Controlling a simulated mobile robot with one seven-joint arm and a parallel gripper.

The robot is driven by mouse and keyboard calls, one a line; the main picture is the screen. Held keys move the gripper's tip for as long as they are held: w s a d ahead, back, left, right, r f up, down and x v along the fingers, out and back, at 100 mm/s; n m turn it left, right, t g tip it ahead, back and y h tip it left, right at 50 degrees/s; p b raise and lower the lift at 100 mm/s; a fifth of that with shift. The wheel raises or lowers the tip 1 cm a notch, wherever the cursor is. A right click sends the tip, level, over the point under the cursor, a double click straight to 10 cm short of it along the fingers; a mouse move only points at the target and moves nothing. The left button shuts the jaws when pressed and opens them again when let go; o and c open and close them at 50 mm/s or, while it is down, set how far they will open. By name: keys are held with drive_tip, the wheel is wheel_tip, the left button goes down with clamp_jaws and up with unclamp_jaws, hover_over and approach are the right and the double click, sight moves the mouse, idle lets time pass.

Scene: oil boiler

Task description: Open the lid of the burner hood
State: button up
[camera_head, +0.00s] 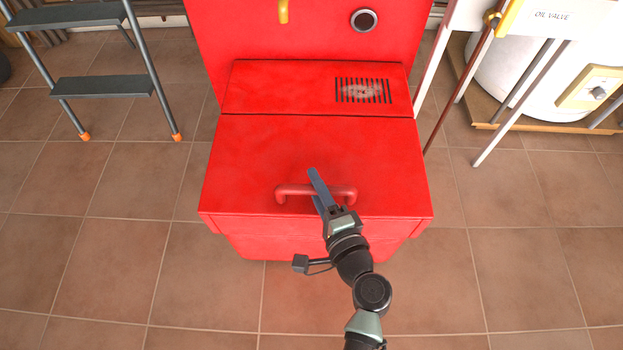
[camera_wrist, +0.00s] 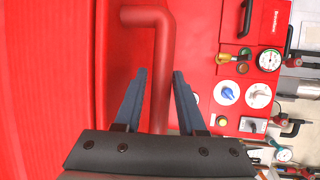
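The burner hood's lid (camera_head: 250,160) is a flat red panel at the front of the red boiler, and it lies closed. A red bar handle (camera_head: 290,190) is fixed near its front edge. My gripper (camera_head: 316,186) reaches over the handle from the front right. In the wrist view the handle (camera_wrist: 160,60) runs down between the two spread blue-grey fingers (camera_wrist: 159,72). A gap shows between the left finger and the bar. Whether the right finger touches it I cannot tell. The lid fills the left of the wrist view (camera_wrist: 45,90).
Behind the lid is a fixed red top with a black vent grille (camera_head: 363,90). A grey stepladder (camera_head: 100,87) stands to the left. A white frame marked "OIL VALVE" (camera_head: 552,15) and a white tank (camera_head: 520,70) stand to the right. Tiled floor (camera_head: 120,260) in front is clear.

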drive_tip(key=shift+x, duration=1.2)
clamp_jaws()
idle(0.6)
